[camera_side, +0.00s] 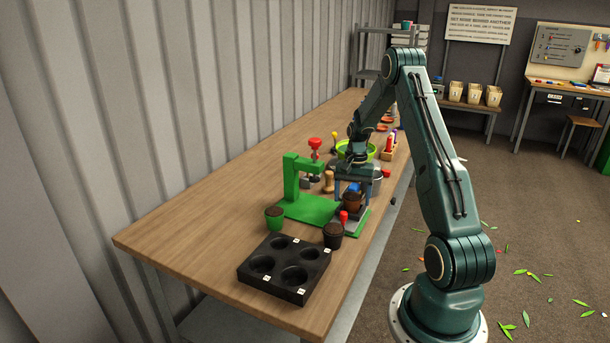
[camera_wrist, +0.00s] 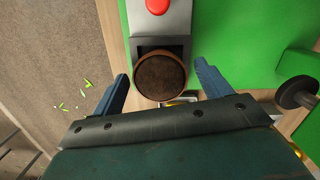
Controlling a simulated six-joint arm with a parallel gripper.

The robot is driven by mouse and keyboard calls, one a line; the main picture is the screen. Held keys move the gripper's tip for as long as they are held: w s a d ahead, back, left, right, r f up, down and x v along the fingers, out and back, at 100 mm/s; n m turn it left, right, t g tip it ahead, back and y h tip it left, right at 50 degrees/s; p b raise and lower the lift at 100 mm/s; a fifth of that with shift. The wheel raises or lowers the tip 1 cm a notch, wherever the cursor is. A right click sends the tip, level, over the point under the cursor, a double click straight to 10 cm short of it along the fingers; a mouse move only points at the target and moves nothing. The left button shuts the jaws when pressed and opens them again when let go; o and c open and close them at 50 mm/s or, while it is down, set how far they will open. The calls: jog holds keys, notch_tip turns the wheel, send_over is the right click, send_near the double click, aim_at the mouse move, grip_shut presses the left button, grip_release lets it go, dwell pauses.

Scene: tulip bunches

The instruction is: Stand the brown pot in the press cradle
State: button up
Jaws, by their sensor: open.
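The brown pot (camera_side: 353,203), filled with dark soil, stands upright at the grey press cradle (camera_side: 357,218). In the wrist view the pot (camera_wrist: 160,78) sits at the dark notch of the grey cradle block (camera_wrist: 159,27), which bears a red button. Its base is hidden, so I cannot tell how deep it sits. My gripper (camera_wrist: 161,76) is open, with one blue finger on each side of the pot and a visible gap at both. In the side view my gripper (camera_side: 350,188) is low over the pot, partly hiding it.
The green press (camera_side: 300,188) stands beside the cradle. A green bowl (camera_side: 342,153) is behind. The left tabletop is clear.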

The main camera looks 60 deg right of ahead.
aim_at(351, 195)
notch_tip(351, 195, up, 11)
jog(key=d, duration=0.1)
jog(key=shift+w+d, duration=0.15)
dwell(0.8)
jog(key=w+a+r+n+t+h, duration=0.1)
jog(key=a+r+n, duration=0.3)
jog(key=a+r, duration=0.5)
jog(key=w+a+r+n+t+h, duration=0.1)
jog(key=w+a+r+n, duration=0.3)
jog(key=a, duration=0.9)
jog(key=s+a+r+n+t, duration=0.2)
jog(key=s+a+n, duration=0.5)
jog(key=s+a, duration=0.9)
jog(key=shift+s+a+r+n+t+y, duration=0.15)
jog(key=shift+s+a+n+t+y, duration=0.2)
jog(key=shift+a+t, duration=0.6)
jog(key=shift+w, duration=0.15)
jog(key=shift+c, duration=0.5)
